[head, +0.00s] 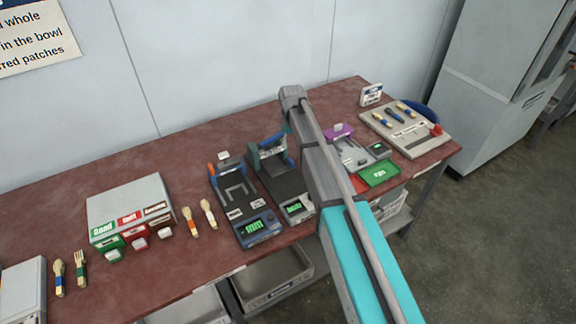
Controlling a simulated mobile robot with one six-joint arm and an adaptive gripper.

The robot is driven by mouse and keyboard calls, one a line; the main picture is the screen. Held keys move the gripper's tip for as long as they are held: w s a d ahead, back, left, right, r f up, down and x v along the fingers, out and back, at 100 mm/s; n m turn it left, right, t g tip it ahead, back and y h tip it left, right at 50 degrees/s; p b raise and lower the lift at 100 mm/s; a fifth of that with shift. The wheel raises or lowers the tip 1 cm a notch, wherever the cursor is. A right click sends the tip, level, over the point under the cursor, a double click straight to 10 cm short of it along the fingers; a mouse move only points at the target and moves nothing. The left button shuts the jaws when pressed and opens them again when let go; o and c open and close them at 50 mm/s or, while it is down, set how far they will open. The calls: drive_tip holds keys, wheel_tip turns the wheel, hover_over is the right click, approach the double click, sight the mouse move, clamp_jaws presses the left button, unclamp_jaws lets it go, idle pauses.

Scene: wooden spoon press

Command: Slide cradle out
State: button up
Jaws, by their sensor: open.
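Two small presses stand side by side near the middle of the table in the head view. The left press (229,183) has a dark blue body, an orange part at its upper left and a pale forked piece that may be the cradle (237,192). Its front panel (256,228) has a green display. The right press (272,152) has teal uprights, a dark bed and a green display (295,208). I cannot tell which press holds the task's cradle, or how far out it sits. My arm crosses just right of this press and covers part of it. My gripper does not show.
A sorting box (130,200) with labelled red and green bins stands left. Wooden spoons (208,213) lie beside it. Right of my arm are a grey device with a purple part (339,131), a green tray (378,173) and a utensil board (402,125). Grey bins (272,275) sit below the table.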

sight(291, 161)
drive_tip(key=shift+f+b, duration=4.65)
drive_tip(key=shift+f, duration=0.3)
drive_tip(key=shift+c, duration=0.2)
clamp_jaws()
